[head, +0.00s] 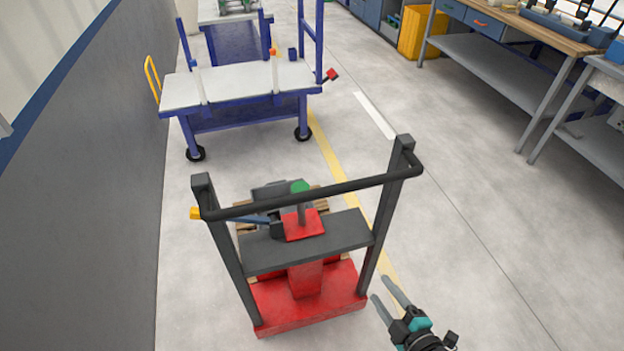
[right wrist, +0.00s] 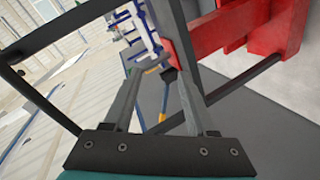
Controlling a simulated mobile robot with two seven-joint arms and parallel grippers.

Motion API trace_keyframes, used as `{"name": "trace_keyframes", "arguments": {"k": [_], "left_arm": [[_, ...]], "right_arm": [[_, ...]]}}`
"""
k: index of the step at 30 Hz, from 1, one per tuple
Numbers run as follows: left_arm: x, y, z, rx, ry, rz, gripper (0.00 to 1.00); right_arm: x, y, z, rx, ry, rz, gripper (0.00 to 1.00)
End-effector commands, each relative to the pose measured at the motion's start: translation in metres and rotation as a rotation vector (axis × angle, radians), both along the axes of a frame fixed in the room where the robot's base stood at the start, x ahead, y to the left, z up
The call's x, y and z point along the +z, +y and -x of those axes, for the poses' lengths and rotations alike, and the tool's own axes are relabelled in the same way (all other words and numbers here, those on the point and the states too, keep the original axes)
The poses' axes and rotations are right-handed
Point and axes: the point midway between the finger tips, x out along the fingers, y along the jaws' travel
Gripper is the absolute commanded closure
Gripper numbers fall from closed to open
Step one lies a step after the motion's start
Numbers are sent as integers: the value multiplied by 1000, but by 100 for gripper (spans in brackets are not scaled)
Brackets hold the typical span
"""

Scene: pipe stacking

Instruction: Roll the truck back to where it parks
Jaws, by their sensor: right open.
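The truck (head: 300,290) stands upright on the floor at the lower middle of the head view. It has a red base, two dark posts and a black push bar (head: 300,197) across the top. A grey crossplate sits between the posts, with a small red block and a green knob above it. My right gripper (head: 378,287) is open and empty, just right of the truck's right post and apart from the push bar. In the right wrist view the truck's red parts (right wrist: 235,32) show at the upper right, beyond the open fingers. My left gripper is not in view.
A blue-framed cart (head: 240,85) on wheels stands beyond the truck, at the upper left. A grey wall (head: 80,200) runs along the left. Workbenches (head: 500,70) line the upper right. A yellow floor line (head: 330,150) runs past the truck. Floor to the right is clear.

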Motion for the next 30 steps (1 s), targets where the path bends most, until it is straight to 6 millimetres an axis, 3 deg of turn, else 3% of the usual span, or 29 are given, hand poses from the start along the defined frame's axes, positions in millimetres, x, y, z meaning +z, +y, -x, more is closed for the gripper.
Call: {"name": "trace_keyframes", "arguments": {"k": [1, 3, 6, 9, 12, 17, 30], "left_arm": [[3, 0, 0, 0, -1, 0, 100], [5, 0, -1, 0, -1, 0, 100], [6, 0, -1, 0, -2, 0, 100], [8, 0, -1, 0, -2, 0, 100], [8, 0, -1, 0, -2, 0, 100], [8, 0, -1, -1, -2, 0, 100], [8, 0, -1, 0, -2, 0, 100]], "right_arm": [[39, 10, -13, 78, -131, 51, 43], [86, 26, -23, 172, -305, 119, 43], [140, 44, -25, 269, -507, 196, 43], [174, 57, -22, 327, -645, 246, 43], [191, 64, -19, 353, -714, 270, 43], [197, 71, -26, 358, -734, 277, 43], [210, 118, -87, 356, -729, 275, 43]]}}
